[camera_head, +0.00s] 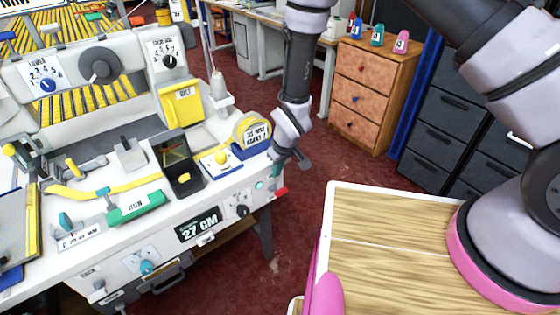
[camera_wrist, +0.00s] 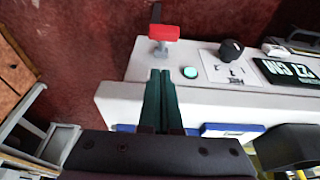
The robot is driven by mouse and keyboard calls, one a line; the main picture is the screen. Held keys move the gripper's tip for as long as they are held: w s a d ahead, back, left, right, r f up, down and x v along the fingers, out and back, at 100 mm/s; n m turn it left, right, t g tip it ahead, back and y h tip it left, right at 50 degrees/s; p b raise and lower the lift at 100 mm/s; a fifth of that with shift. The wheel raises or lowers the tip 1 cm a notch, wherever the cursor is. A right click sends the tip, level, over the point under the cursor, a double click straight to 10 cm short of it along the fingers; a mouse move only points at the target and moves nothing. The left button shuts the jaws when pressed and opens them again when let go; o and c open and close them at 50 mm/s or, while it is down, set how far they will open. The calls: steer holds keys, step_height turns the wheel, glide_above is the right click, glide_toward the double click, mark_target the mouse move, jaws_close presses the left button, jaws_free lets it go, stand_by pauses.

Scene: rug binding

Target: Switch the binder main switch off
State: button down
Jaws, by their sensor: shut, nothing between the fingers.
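The binder (camera_head: 110,240) is a white machine with a front panel at its right end. A red block (camera_head: 280,192) on a grey stem sticks out at its right corner; in the wrist view the red block (camera_wrist: 163,33) has a dark lever above it. Next to it are a teal-green round button (camera_wrist: 190,72) and a black rotary knob (camera_wrist: 231,49) on a white marked plate. I cannot read which is labelled main switch. My gripper (camera_head: 303,163) is above and beside the binder's right end. Its dark green fingers (camera_wrist: 158,74) are shut and empty, apart from the red block and button.
A yellow tape reel (camera_head: 251,131) stands on the binder near my gripper. A wooden drawer cabinet (camera_head: 368,90) and dark drawers (camera_head: 450,125) stand behind. Red floor (camera_head: 300,215) lies open right of the binder.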

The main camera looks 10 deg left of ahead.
mark_target(281, 189)
steer(key=shift+s+d+f, duration=0.2)
steer(key=shift+d+f, duration=0.05)
steer(key=shift+f, duration=0.4)
steer(key=shift+s+d+f, duration=0.2)
steer(key=shift+f, duration=0.45)
steer(key=shift+s+d+f, duration=0.2)
steer(key=shift+d+f, duration=0.05)
steer(key=shift+f, duration=0.4)
steer(key=shift+f, duration=0.1)
